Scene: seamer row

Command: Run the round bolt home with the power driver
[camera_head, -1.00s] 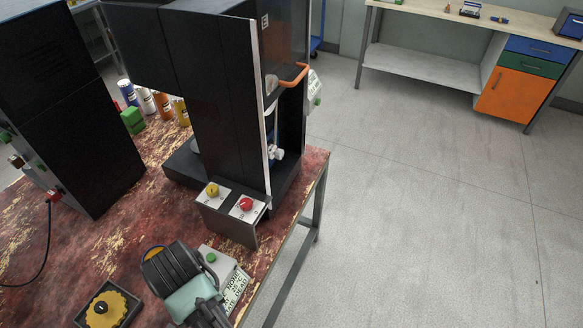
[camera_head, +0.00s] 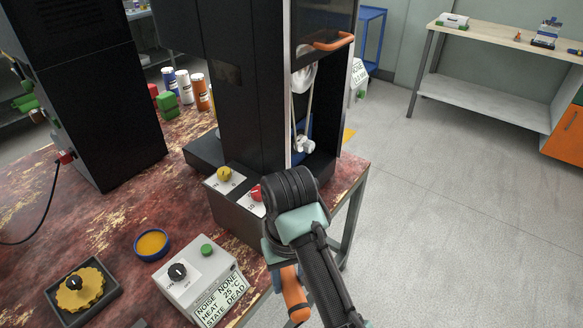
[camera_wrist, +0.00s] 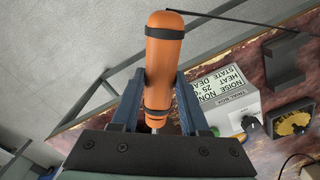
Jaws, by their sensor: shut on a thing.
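My gripper (camera_wrist: 161,92) is shut on an orange cylindrical tool (camera_wrist: 164,55) with dark bands and a thin metal shaft at its lower end, which looks like the power driver. In the head view the orange tool (camera_head: 293,292) shows below my wrist, beyond the right front edge of the red bench; my arm hides the fingers there. I cannot make out the round bolt in either view. A tall black machine (camera_head: 240,80) with an orange handle stands at the bench's right end, with a small white fitting (camera_head: 303,144) inside its open side.
The control box in front of the machine has a yellow knob (camera_head: 224,173) and a red knob (camera_head: 256,192). A grey labelled box (camera_head: 196,278), a blue-rimmed bowl (camera_head: 152,244) and a yellow dial (camera_head: 80,288) are at the front. Open floor (camera_head: 450,230) lies right.

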